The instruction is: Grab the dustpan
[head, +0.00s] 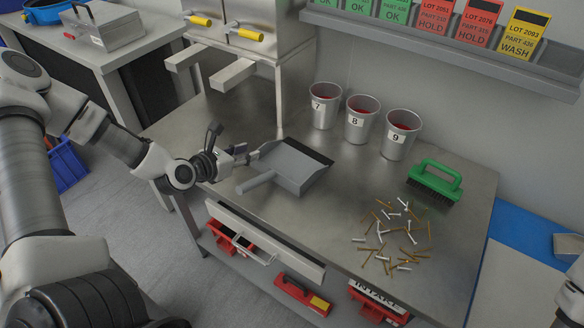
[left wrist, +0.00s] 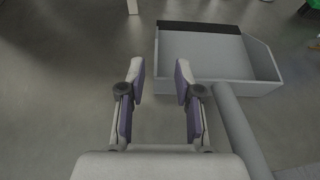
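The grey dustpan (head: 298,172) lies on the steel table, its dark lip toward the back right and its handle (head: 256,183) pointing to the front left. My left gripper (head: 253,157) is at the dustpan's left side, behind the handle. In the left wrist view my left gripper (left wrist: 160,72) is open with nothing between its fingers. There the dustpan (left wrist: 205,55) lies ahead and to the right, with its handle (left wrist: 240,130) running to the right of the right finger. Whether a finger touches the pan is unclear. My right gripper is not in view.
Three metal cups (head: 361,120) labelled 7, 8 and 9 stand behind the dustpan. A green brush (head: 435,180) and a scatter of screws (head: 395,235) lie to the right. An open drawer (head: 265,240) juts from the table front. A cabinet (head: 245,60) stands at the back left.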

